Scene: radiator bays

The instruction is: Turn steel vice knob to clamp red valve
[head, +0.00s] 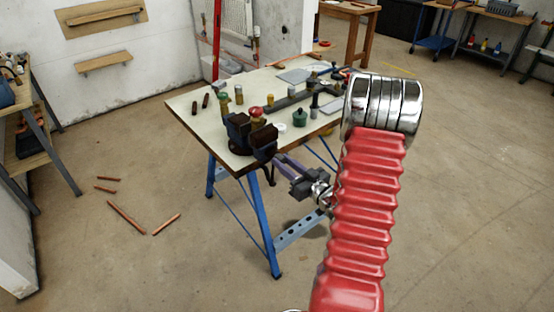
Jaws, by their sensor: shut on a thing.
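The dark vice (238,133) is mounted at the near edge of the workbench. The red valve (256,112), a red cap on a brass-coloured body, stands upright at the vice jaws. I cannot tell whether both jaws touch it. My gripper (276,158) reaches in from the right, with its fingers at the front of the vice. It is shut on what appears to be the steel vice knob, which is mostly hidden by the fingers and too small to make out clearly.
The workbench (188,110) has blue legs and carries several fittings, including a green-topped valve (223,98) and a dark green pot (299,117). Several copper pipes (126,216) lie on the floor at left. My red arm covers the right of the bench. Floor in front is clear.

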